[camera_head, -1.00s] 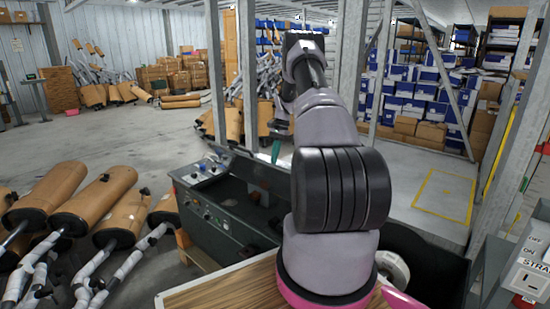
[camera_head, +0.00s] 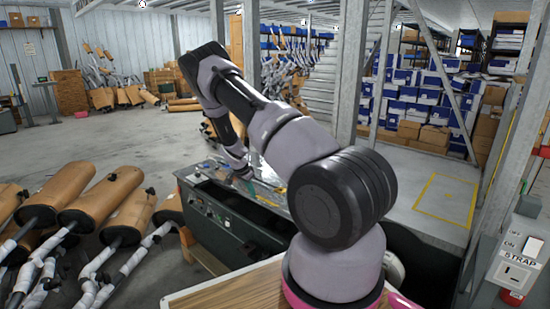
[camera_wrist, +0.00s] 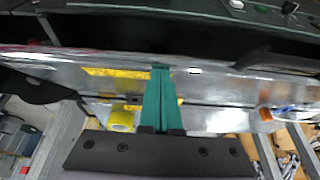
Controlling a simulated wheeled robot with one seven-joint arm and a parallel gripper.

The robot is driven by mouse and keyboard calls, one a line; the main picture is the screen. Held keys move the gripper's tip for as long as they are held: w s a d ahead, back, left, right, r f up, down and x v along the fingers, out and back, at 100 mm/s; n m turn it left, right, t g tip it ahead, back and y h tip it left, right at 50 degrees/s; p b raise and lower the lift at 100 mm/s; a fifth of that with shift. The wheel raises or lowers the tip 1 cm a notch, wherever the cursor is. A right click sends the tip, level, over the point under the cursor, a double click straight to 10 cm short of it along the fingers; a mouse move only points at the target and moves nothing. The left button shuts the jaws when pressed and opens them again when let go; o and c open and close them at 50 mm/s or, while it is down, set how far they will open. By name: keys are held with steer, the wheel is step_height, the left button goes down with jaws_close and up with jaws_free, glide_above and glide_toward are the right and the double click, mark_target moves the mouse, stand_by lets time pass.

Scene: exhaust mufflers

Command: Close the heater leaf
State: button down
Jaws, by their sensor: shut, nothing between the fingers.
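The heater leaf appears to be the shiny metal panel (camera_head: 268,186) on the far side of the dark-topped machine (camera_head: 225,216). It also shows in the wrist view as a silver strip (camera_wrist: 215,90) with yellow labels, lying beside a long black opening. I cannot tell its exact angle. My gripper has green fingers (camera_wrist: 160,68); they are shut together and empty. In the wrist view their tips overlap the metal near its edge by the opening; contact cannot be told. In the head view the gripper (camera_head: 247,187) is small above the machine, partly hidden by my arm.
A control panel with knobs (camera_head: 208,209) lines the machine's left side. Wrapped mufflers (camera_head: 100,205) crowd the left front. A wooden surface (camera_head: 230,292) lies in front of me. Metal posts (camera_head: 348,70) rise behind. The floor at left rear is open.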

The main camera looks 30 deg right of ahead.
steer(key=shift+s+a+f+t+h, duration=0.2)
steer(key=shift+a+f+h, duration=0.3)
steer(key=shift+f, duration=1.4)
steer(key=shift+s+a+f+t+h, duration=0.2)
steer(key=shift+a+f, duration=0.45)
steer(key=shift+f, duration=1.25)
steer(key=shift+s+a+f+h, duration=0.3)
steer(key=shift+a+f, duration=0.3)
steer(key=shift+f, duration=1.3)
